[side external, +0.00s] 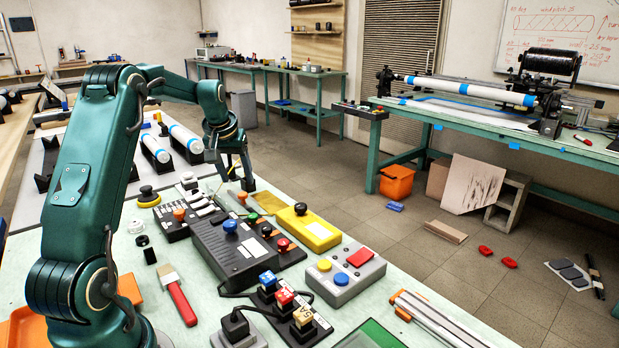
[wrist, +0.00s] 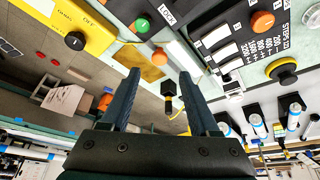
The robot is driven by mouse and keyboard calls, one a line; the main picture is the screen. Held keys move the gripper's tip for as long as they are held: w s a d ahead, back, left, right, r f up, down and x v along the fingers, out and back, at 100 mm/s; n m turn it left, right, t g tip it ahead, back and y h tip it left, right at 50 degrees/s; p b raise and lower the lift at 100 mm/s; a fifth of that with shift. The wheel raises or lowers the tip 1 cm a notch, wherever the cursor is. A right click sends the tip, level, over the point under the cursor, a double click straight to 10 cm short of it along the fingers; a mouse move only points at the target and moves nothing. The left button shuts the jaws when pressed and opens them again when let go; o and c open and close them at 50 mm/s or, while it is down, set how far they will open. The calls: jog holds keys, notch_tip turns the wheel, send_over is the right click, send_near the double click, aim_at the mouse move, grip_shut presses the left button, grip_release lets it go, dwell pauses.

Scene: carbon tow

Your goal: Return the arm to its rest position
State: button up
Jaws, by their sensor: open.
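My gripper (side external: 237,180) is over the back part of the bench in the side external view, its fingers pointing down near the control boxes. In the wrist view my gripper (wrist: 159,76) has its two fingers well apart. A small black block (wrist: 168,88) with a yellow cord shows in the gap between them, apart from both fingers. I cannot tell its depth from the fingertips. No object is held. My arm reaches from the front left, bent at the elbow.
White tubes with blue bands (side external: 155,147) lie behind. A red-handled brush (side external: 177,295) lies near my arm.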

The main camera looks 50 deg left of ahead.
jog(key=d+r+m+t, duration=0.2)
jog(key=d+r, duration=0.4)
jog(key=d, duration=0.3)
jog(key=d+r+m+t, duration=0.1)
jog(key=d+r+m, duration=0.3)
jog(key=d, duration=0.5)
jog(key=s+d+m+t+h, duration=0.1)
jog(key=s+d+m+h, duration=0.1)
jog(key=s+d, duration=0.75)
jog(key=s+d+f+m+g+h, duration=0.1)
jog(key=s+d+f, duration=0.2)
jog(key=s+f, duration=0.2)
jog(key=shift+s+d+f+g, duration=0.2)
jog(key=shift+s+f+g, duration=0.15)
jog(key=shift+s, duration=0.65)
